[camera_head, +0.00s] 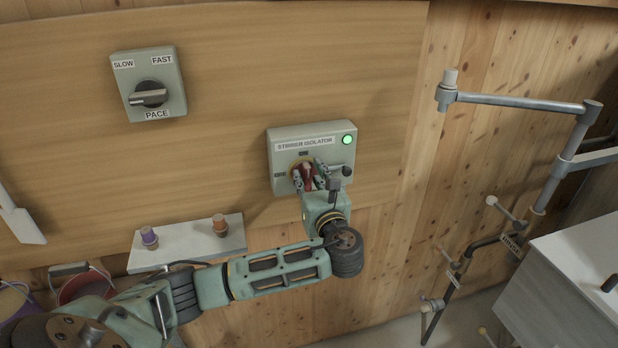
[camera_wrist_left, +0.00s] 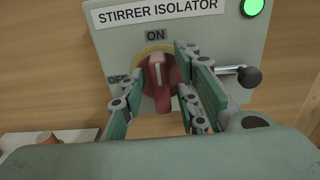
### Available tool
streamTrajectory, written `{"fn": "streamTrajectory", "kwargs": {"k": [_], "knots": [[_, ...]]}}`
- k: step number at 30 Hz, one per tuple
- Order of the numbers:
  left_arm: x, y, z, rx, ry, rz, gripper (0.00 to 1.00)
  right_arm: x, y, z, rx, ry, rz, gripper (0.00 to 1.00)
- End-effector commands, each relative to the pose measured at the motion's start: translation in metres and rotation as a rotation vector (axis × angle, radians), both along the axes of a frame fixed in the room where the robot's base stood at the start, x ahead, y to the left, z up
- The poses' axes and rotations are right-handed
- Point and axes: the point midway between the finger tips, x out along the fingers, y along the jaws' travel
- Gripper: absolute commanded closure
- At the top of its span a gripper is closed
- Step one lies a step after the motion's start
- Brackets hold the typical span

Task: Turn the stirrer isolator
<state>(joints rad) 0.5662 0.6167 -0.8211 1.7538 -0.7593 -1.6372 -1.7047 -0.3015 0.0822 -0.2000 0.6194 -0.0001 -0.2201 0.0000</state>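The stirrer isolator (camera_head: 284,153) is a pale green box on the wooden wall, with a lit green lamp at its upper right. Its red handle (camera_wrist_left: 157,78) sits on a yellow ring, and its white mark stands upright below the ON label (camera_wrist_left: 156,36). The OFF label (camera_wrist_left: 117,78) is at the left, partly hidden by a finger. My left gripper (camera_head: 308,172) is at the handle; in the wrist view its fingers (camera_wrist_left: 160,84) stand on both sides of it, with a small gap showing at the right. My right gripper is not in view.
A lever with a dark ball (camera_wrist_left: 249,77) sticks out at the isolator's right side. A PACE switch box (camera_head: 149,82) is at the upper left. A white shelf (camera_head: 190,246) with two small capped items is below. Jointed metal pipework (camera_head: 520,102) and a grey cabinet (camera_head: 565,280) stand at the right.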

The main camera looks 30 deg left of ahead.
Motion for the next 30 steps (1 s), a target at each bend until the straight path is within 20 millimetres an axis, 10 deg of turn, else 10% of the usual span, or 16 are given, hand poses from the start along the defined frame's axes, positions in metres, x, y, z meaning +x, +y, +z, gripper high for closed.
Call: {"fn": "streamTrajectory", "kwargs": {"k": [9, 30], "knots": [[-0.0002, -0.0002, -0.0001, 0.0, 0.0, 0.0, 1.0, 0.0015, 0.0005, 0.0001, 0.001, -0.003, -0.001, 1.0], [-0.0024, 0.0005, -0.0038, -0.145, -0.164, 0.0, 1.0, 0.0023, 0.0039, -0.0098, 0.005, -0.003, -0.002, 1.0]]}}
